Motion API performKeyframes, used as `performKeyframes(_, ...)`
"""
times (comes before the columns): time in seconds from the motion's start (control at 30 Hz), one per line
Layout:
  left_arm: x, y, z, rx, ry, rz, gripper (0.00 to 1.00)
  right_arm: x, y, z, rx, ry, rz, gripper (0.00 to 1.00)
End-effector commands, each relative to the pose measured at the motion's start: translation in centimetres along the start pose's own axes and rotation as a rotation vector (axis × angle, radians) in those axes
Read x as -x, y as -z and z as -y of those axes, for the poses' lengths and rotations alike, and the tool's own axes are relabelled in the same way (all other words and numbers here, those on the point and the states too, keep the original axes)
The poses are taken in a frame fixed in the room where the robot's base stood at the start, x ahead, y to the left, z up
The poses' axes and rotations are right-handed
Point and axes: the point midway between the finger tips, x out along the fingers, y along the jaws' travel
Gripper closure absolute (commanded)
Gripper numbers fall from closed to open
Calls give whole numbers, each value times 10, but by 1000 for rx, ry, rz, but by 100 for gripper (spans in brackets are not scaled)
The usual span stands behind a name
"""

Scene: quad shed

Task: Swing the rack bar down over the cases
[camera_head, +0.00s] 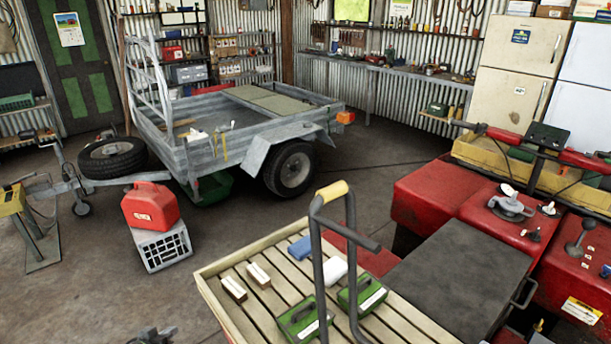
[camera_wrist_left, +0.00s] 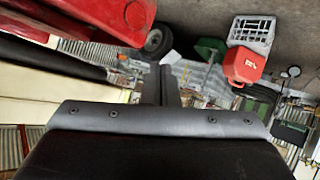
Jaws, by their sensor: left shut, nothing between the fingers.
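The rack bar (camera_head: 318,270) is a dark tube frame with a yellow sleeve (camera_head: 331,192) at its top. It stands upright above a slatted wooden rack (camera_head: 214,292) in the head view. Two green cases (camera_head: 303,320) (camera_head: 370,297) with pale labels lie on the slats beside the bar's legs. My left gripper (camera_head: 152,335) shows only in part at the bottom edge of the head view, left of the rack and apart from the bar. In the left wrist view its fingers (camera_wrist_left: 168,86) are together and empty. My right gripper is in neither view.
A blue block (camera_head: 299,248), a white block (camera_head: 336,269) and two small pale blocks (camera_head: 233,289) (camera_head: 258,274) also lie on the rack. A red jerry can (camera_head: 150,207) on a grey crate (camera_head: 163,247) stands beyond my left gripper. A trailer (camera_head: 215,150) stands behind.

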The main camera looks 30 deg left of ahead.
Motion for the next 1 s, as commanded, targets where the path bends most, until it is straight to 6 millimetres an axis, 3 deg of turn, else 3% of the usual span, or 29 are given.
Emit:
performKeyframes(0.03,8,52,-18,37,-65,-52,100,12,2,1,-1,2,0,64)
performKeyframes(0.1,18,107,-46,108,-160,-103,100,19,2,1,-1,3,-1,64)
performKeyframes(0.2,39,174,-93,210,-309,-139,100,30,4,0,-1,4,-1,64)
performKeyframes(0.3,65,229,-146,315,-464,-131,100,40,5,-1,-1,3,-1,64)
performKeyframes(0.4,98,270,-202,421,-616,-78,100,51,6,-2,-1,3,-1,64)
performKeyframes(0.5,134,299,-257,529,-751,17,100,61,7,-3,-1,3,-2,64)
performKeyframes(0.7,198,320,-340,718,-915,249,100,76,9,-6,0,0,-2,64)
performKeyframes(0.83,224,321,-368,794,-955,357,100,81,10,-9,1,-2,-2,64)
performKeyframes(1.0,235,321,-380,835,-967,412,100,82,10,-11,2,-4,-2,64)
